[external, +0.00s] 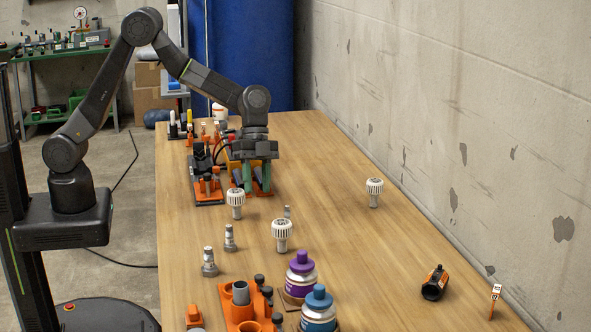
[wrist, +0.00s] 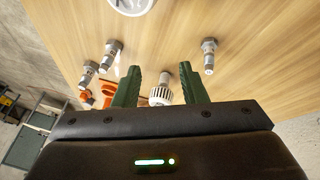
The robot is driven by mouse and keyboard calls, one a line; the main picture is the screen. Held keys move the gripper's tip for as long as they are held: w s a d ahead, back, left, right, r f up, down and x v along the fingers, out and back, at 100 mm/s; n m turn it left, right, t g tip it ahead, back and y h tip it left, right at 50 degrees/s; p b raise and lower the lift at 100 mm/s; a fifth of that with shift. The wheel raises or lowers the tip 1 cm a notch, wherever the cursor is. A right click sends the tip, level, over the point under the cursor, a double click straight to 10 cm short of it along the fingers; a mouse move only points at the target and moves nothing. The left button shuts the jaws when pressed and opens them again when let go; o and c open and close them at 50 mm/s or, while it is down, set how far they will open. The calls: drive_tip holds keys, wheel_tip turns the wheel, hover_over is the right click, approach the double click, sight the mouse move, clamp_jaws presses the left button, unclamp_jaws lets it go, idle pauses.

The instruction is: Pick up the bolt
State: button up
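Several grey metal bolts stand on the wooden table. In the external view one bolt (external: 209,262) is at the front left, a second bolt (external: 230,238) is just behind it, and a third bolt (external: 287,212) is partly hidden behind a white ribbed knob. In the wrist view two bolts, one of them here (wrist: 112,50), are left of the fingers, and a single bolt (wrist: 209,50) is to the right. My gripper (external: 257,187) is at the far part of the table, its green fingers apart. The wrist view shows the gripper (wrist: 159,70) open with no bolt between the fingers.
White ribbed knobs (external: 282,235) stand around the bolts. An orange fixture (external: 240,308), a purple-capped bottle (external: 300,275) and a blue-capped bottle (external: 318,311) are in front. The table's right middle is mostly clear beside the wall.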

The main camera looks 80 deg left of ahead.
sight(289, 214)
drive_tip(key=w+r+n+t+y+p, duration=0.2)
drive_tip(key=w+r+n+t, duration=0.1)
drive_tip(key=r+n+t, duration=0.15)
drive_tip(key=shift+g, duration=0.25)
drive_tip(key=x, duration=0.4)
drive_tip(key=p+x, duration=0.1)
drive_tip(key=x, duration=0.4)
drive_tip(key=shift+w+r, duration=0.1)
drive_tip(key=shift+w, duration=0.15)
drive_tip(key=shift+p+x, duration=0.65)
drive_tip(key=shift+x, duration=2)
drive_tip(key=shift+a, duration=0.15)
drive_tip(key=shift+c, duration=0.2)
clamp_jaws()
